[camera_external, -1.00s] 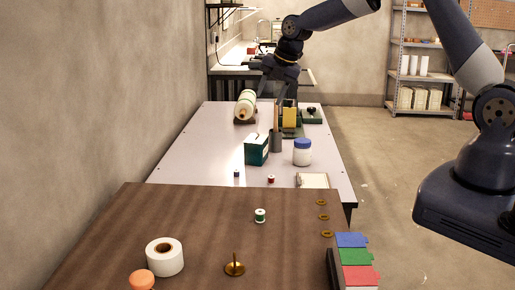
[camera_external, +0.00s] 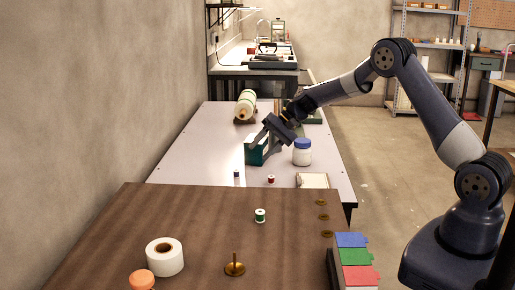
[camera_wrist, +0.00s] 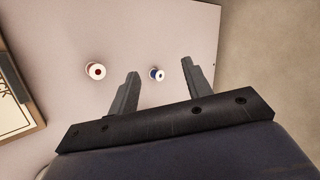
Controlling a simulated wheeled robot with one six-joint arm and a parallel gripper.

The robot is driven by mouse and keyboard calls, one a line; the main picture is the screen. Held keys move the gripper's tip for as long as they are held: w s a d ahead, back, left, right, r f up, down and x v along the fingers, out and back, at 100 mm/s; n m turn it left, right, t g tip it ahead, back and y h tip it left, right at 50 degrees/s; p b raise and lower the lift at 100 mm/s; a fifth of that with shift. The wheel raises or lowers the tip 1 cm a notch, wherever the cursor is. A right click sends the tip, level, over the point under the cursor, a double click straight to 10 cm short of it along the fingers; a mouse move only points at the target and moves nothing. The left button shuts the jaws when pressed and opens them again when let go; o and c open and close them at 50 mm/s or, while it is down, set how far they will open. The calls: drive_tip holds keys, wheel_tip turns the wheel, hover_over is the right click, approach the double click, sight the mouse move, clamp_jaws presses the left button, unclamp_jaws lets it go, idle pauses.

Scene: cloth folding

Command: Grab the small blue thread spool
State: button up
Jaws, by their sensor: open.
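The small blue thread spool (camera_external: 237,174) stands upright on the light table, left of the red spool, in the external view. In the wrist view the blue spool (camera_wrist: 157,75) shows from above, between the lines of my two fingers and a little beyond the gap. My gripper (camera_external: 262,143) is over the table in front of the green box. In the wrist view my gripper (camera_wrist: 160,72) has its fingers apart with nothing held. The blue spool looks free of the fingers, apart from both.
A red spool (camera_external: 271,179) stands close to the right of the blue one. A green box (camera_external: 256,158) and white jar (camera_external: 302,155) stand behind. A framed board (camera_external: 312,181) lies at right. The brown table (camera_external: 190,215) in front holds a green spool (camera_external: 260,215) and white roll (camera_external: 165,257).

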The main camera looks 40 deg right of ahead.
sight(242, 176)
drive_tip(key=f+m+b, duration=0.1)
drive_tip(key=m, duration=0.1)
drive_tip(key=w+f+m+y+b, duration=0.1)
drive_tip(key=f+m+b, duration=0.1)
drive_tip(key=m, duration=0.1)
drive_tip(key=w+d+f+m+t+b, duration=0.1)
drive_tip(key=m, duration=0.2)
drive_tip(key=shift+f+y, duration=0.3)
drive_tip(key=shift+f, duration=0.05)
drive_tip(key=m+b, duration=0.1)
drive_tip(key=m, duration=0.1)
drive_tip(key=w+d+f+m+y+b, duration=0.1)
drive_tip(key=m, duration=0.2)
drive_tip(key=f+m+t+b, duration=0.1)
drive_tip(key=m+b, duration=0.1)
drive_tip(key=shift+w+d+f, duration=0.2)
drive_tip(key=shift+w+d, duration=0.15)
drive_tip(key=m, duration=0.1)
drive_tip(key=m+b, duration=0.1)
drive_tip(key=w+m+t+y, duration=0.1)
drive_tip(key=shift+d+f+m, duration=0.3)
drive_tip(key=shift+d+m, duration=0.1)
drive_tip(key=x, duration=0.7)
drive_tip(key=shift+w+a+b, duration=0.1)
drive_tip(key=shift+a+b, duration=0.05)
drive_tip(key=shift+b, duration=0.25)
